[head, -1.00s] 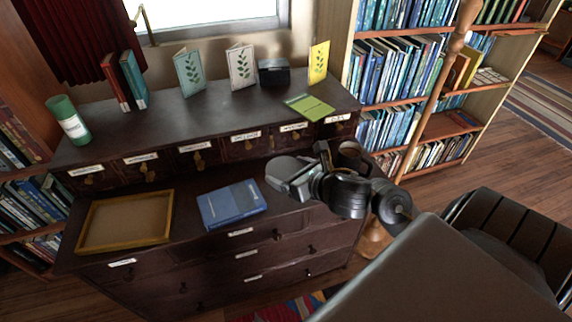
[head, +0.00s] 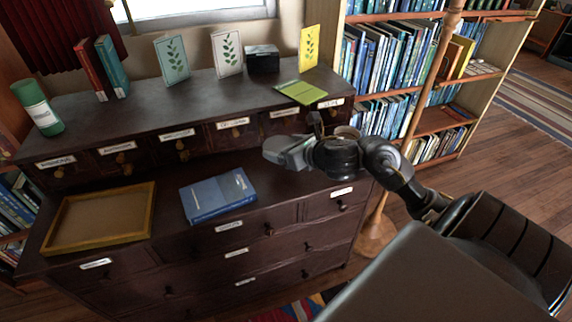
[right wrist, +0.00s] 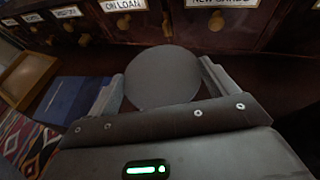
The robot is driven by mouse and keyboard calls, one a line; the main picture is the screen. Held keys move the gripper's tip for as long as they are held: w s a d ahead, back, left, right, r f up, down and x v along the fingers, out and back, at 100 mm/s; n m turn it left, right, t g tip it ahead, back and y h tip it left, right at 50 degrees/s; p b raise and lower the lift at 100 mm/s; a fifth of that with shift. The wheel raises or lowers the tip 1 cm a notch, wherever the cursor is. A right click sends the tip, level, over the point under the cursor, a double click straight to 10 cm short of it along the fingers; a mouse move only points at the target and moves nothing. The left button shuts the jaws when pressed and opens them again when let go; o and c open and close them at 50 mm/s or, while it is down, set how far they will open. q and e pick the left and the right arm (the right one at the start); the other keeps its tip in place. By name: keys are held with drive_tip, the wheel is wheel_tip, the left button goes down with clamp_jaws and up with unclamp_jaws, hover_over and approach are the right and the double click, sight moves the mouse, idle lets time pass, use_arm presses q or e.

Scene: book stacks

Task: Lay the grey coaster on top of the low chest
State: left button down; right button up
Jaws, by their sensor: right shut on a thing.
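My right gripper (head: 288,153) is above the lower top of the dark wooden chest (head: 165,225), in front of its row of small labelled drawers. In the right wrist view its two fingers (right wrist: 162,88) are shut on the edges of the round grey coaster (right wrist: 162,77), with the drawer fronts just beyond. In the head view I cannot clearly separate the coaster from the fingers. Below, the chest has wide drawers. My left gripper is not in view.
A blue book (head: 217,195) and a wooden-framed tray (head: 150,215) lie on the chest's lower top. The upper top holds a green cylinder (head: 38,107), two upright books (head: 103,68), leaf cards (head: 227,53), a dark box (head: 262,59) and a green booklet (head: 301,92). Bookshelves stand at right.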

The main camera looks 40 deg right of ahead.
drive_tip(key=shift+w+d+f+b, duration=0.2)
drive_tip(key=shift+w+d+f, duration=0.3)
drive_tip(key=shift+f, duration=0.25)
drive_tip(key=shift+w+d+f+b, duration=0.2)
drive_tip(key=shift+w+d+f, duration=0.25)
drive_tip(key=shift+f, duration=0.3)
wheel_tip(320, 180, down, 3)
drive_tip(key=shift+w+d+f+b, duration=0.1)
drive_tip(key=shift+w+b, duration=0.05)
drive_tip(key=shift+b, duration=0.45)
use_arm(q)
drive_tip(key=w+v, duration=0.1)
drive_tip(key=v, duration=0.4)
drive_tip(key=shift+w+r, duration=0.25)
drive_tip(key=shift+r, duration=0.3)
use_arm(e)
drive_tip(key=shift+f, duration=0.2)
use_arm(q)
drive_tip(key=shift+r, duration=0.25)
use_arm(e)
drive_tip(key=shift+f, duration=0.2)
drive_tip(key=o, duration=0.8)
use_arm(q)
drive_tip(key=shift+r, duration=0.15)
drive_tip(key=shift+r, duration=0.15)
use_arm(e)
drive_tip(key=shift+r, duration=0.15)
